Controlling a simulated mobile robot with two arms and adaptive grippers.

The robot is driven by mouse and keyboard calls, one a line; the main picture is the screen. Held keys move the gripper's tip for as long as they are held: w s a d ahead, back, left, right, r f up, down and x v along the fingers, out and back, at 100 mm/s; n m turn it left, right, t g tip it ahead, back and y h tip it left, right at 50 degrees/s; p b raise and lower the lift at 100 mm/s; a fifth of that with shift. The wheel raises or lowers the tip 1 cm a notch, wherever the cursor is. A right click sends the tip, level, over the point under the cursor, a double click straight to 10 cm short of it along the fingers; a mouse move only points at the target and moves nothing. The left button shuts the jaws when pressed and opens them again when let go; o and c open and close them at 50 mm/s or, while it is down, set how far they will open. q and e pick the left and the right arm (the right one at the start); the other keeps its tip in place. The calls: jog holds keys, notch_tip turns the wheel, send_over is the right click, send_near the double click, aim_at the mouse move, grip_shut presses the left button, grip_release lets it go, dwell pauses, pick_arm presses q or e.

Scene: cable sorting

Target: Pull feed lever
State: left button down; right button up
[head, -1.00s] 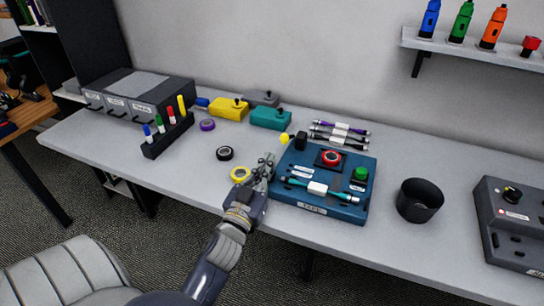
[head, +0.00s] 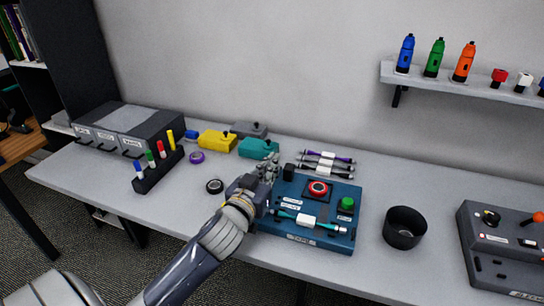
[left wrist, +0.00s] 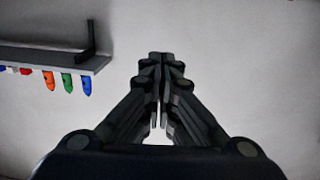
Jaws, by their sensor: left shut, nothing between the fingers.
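The blue tape station (head: 330,240) stands on the table with a red button (head: 318,188), a green button (head: 346,204) and a black block (head: 289,172) at its back left corner. A cable with a white label (head: 306,221) lies across its front. The yellow-knobbed lever at its left side is hidden behind my left gripper. My left gripper (head: 269,167) is shut and empty, beside the station's back left corner; I cannot tell whether it touches the lever. The left wrist view shows the closed fingers (left wrist: 161,60) with only wall and shelf behind them. My right gripper is not in view.
A black cup (head: 404,228) and a grey control box (head: 500,245) stand to the right. Several cables (head: 328,162) lie behind the station. Teal (head: 258,149) and yellow (head: 217,141) boxes stand behind my gripper. A black tape roll (head: 214,186) lies left of it.

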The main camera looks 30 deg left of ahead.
pick_arm(q)
jog(key=s+r+g+p, duration=0.1)
jog(key=g, duration=0.1)
jog(key=s+a+r+g+p, duration=0.1)
jog(key=r+g+p, duration=0.1)
jog(key=shift+m+y, duration=0.4)
jog(key=shift+w+f, duration=0.1)
jog(key=shift+w, duration=0.05)
jog(key=w+a+f+p, duration=0.2)
jog(key=w+f+p, duration=0.1)
jog(key=w+f, duration=0.4)
jog(key=shift+w+a+f, duration=0.25)
jog(key=shift+w+a, duration=0.15)
jog(key=shift+w, duration=0.25)
